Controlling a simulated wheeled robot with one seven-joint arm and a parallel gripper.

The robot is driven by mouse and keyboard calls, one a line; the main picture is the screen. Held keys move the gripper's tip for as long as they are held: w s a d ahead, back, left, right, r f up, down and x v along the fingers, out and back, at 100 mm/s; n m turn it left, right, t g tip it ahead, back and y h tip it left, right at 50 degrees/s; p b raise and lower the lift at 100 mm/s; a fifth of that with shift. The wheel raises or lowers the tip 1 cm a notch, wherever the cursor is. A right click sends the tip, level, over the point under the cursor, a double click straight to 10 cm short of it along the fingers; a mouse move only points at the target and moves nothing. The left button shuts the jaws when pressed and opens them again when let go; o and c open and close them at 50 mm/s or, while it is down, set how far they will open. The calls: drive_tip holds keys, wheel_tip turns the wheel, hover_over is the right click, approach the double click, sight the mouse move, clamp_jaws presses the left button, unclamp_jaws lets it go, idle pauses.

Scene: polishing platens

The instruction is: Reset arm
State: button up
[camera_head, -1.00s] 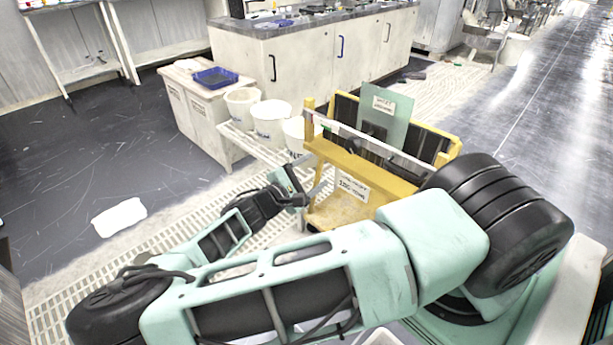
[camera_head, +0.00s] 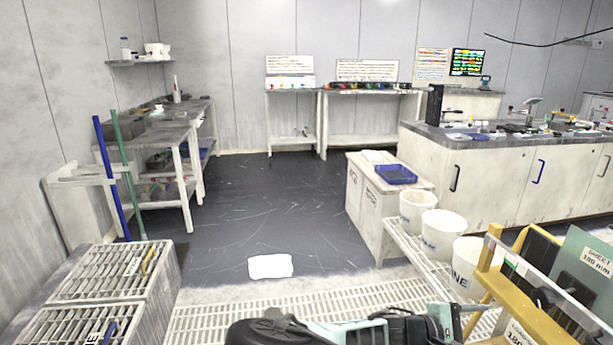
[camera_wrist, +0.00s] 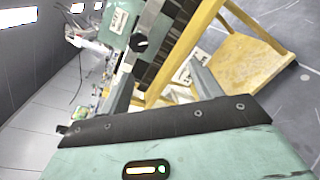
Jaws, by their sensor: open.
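My gripper (camera_wrist: 162,76) is open in the wrist view, with a grey finger on each side and nothing visible between the tips. It is close in front of the yellow rack (camera_wrist: 224,55), whose green sheet (camera_wrist: 120,20) and dark slats show beyond the fingers. In the head view my arm shows only along the bottom edge, and its far end lies just left of the yellow rack (camera_head: 496,285). The rack holds dark panels and a green sheet (camera_head: 588,262) with a label. Whether a finger touches the rack cannot be told.
White buckets (camera_head: 443,233) stand on a low slatted bench left of the rack. A cabinet (camera_head: 364,200) with a blue tray (camera_head: 396,174) is behind them. Slatted crates (camera_head: 110,285) are at lower left. A white sheet (camera_head: 270,266) lies on the open dark floor.

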drive_tip(key=s+a+f+m+g+y, duration=0.2)
drive_tip(key=s+a+g+y, duration=0.2)
drive_tip(key=s+a+y, duration=0.65)
drive_tip(key=s+a+r+y, duration=0.3)
drive_tip(key=a+r, duration=0.4)
drive_tip(key=a, duration=0.3)
drive_tip(key=s+a+r+t+y+p, duration=0.2)
drive_tip(key=r+p, duration=0.6)
drive_tip(key=r, duration=0.7)
drive_tip(key=s+a+r+n+t+y+p, duration=0.1)
drive_tip(key=s+a+r+t+y+p, duration=0.1)
drive_tip(key=r+p, duration=0.6)
wheel_tip(320, 180, up, 7)
drive_tip(key=shift+s+a, duration=0.6)
drive_tip(key=shift+s, duration=0.3)
